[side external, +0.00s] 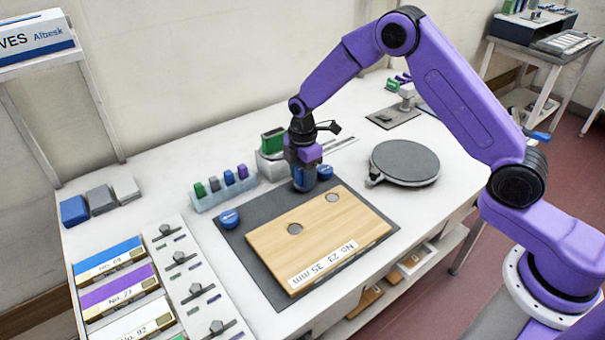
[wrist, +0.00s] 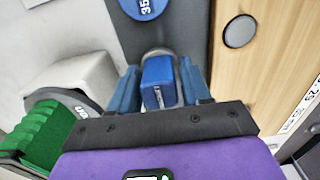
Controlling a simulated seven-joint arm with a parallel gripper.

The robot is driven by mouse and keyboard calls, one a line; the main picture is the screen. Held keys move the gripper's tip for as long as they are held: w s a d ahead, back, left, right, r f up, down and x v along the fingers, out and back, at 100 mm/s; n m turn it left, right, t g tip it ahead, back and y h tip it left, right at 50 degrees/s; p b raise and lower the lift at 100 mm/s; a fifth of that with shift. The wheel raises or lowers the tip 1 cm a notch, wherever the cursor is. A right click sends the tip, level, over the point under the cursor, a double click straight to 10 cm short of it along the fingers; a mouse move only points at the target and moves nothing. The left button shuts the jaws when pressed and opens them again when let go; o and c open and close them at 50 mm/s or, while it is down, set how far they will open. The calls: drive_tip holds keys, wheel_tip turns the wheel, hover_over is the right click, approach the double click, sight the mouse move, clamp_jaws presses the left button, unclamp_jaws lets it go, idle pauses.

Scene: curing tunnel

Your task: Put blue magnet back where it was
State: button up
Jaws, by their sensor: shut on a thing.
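My gripper (side external: 303,180) is low over the dark grey mat (side external: 262,202), beside the back edge of the wooden board. In the wrist view my gripper (wrist: 160,85) has its blue fingers shut on a blue block (wrist: 157,72), which I take to be the blue magnet. A rounded grey part shows just beyond it. In the side view the fingers mostly hide it, and I cannot tell whether it touches the mat. A rack (side external: 222,197) to the left holds green, grey, blue and purple blocks.
The wooden board (side external: 350,225) with two grey discs lies on the mat. Blue round pieces (side external: 229,218) (side external: 325,172) sit on either side of my gripper. A green-topped dispenser (side external: 272,142) is close behind. A round grey plate (side external: 405,162) stands to the right.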

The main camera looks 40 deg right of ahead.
drive_tip(key=shift+f, duration=0.15)
drive_tip(key=o, duration=1.2)
wheel_tip(320, 180, up, 12)
drive_tip(key=shift+r, duration=0.2)
